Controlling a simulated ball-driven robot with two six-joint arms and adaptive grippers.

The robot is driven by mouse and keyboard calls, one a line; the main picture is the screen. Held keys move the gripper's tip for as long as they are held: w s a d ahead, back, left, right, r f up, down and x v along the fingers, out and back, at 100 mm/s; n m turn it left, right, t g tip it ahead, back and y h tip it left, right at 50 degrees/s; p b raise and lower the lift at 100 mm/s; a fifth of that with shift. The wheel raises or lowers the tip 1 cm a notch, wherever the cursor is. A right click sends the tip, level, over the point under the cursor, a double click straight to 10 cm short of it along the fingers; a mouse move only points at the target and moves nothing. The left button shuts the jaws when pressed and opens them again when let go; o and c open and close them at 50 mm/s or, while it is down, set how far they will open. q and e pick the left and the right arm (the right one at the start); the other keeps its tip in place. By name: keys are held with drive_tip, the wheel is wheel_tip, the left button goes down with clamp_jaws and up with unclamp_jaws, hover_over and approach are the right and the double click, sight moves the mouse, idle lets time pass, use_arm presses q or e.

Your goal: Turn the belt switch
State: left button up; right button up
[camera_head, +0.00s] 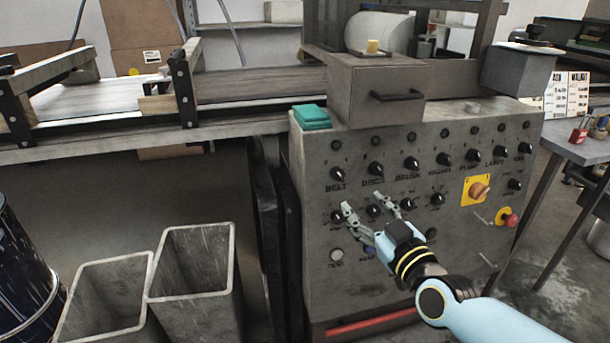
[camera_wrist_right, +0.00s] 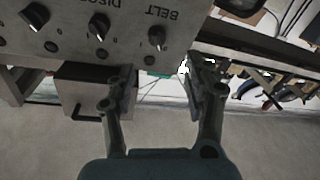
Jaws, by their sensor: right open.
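The belt switch (camera_head: 337,173) is a black knob at the left end of the upper knob row, above its "BELT" label. In the right wrist view, where the panel appears upside down, the belt switch (camera_wrist_right: 157,38) shows just beyond the gap between my fingers. My right gripper (camera_head: 363,203) is open and empty, in front of the panel, a little below and right of the switch. Its fingers (camera_wrist_right: 160,70) appear apart from the switch in the right wrist view. My left gripper is out of view.
More black knobs sit to the right, including the "DISCS" knob (camera_head: 375,168). A red emergency button (camera_head: 511,220) and a yellow-plated switch (camera_head: 479,191) are at the panel's right. A drawer with a handle (camera_head: 397,96) is above. Grey bins (camera_head: 190,227) stand lower left.

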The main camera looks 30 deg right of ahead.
sight(342, 179)
drive_tip(key=w, duration=0.3)
drive_tip(key=w+d+b, duration=0.1)
drive_tip(key=w, duration=0.2)
drive_tip(key=w+b, duration=0.1)
drive_tip(key=w, duration=0.2)
drive_tip(key=shift+w+d, duration=0.15)
drive_tip(key=shift+d, duration=0.15)
drive_tip(key=shift+w+d+r+b, duration=0.1)
drive_tip(key=shift+w+b, duration=0.25)
drive_tip(key=shift+w, duration=0.3)
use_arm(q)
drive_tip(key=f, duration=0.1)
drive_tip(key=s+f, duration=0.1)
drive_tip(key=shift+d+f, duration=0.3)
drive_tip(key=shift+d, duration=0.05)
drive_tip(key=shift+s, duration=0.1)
use_arm(e)
clamp_jaws()
